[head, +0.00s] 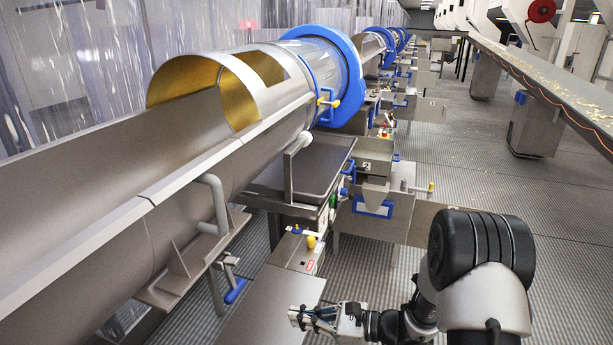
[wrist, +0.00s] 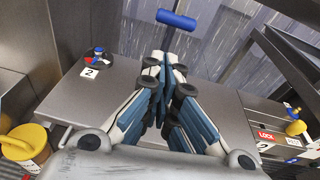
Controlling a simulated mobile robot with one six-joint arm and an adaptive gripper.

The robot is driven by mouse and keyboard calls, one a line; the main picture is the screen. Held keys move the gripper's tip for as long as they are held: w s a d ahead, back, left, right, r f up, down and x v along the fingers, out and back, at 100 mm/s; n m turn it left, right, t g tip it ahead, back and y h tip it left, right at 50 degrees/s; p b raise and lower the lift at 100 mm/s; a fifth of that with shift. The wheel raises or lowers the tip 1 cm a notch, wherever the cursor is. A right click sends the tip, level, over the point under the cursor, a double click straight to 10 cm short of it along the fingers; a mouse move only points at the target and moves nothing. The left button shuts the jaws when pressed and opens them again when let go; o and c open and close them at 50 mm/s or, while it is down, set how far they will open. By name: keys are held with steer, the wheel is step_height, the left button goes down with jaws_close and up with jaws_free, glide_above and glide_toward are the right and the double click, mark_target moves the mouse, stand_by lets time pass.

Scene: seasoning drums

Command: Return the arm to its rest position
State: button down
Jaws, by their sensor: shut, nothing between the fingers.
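My gripper (head: 312,320) shows low in the head view, at the end of my arm, beside the grey metal cabinet top below the drum. In the wrist view my gripper (wrist: 163,75) is shut, its blue-padded fingers together with nothing between them. It points over a flat metal surface (wrist: 215,110). My arm's black and silver links fill the lower right of the head view.
A long metal trough (head: 90,180) leads to a drum with a blue ring (head: 350,65). A blue handle (wrist: 176,20) lies ahead of the fingers. The grated floor (head: 480,170) at right is open.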

steer(key=s+d+r+n+g+h, duration=0.1)
steer(key=s+r+n+g+h, duration=0.5)
steer(key=s+r+n, duration=0.85)
steer(key=s+d+r+n+t+h, duration=0.2)
steer(key=s+d+n+t+h, duration=0.1)
steer(key=d, duration=0.4)
steer(key=s+d+r+n+t+h, duration=0.1)
steer(key=s+d+n+t+h, duration=0.2)
steer(key=s+d+h, duration=0.3)
steer(key=shift+s+d+r, duration=0.4)
steer(key=shift+s+d, duration=0.5)
steer(key=shift+s, duration=0.2)
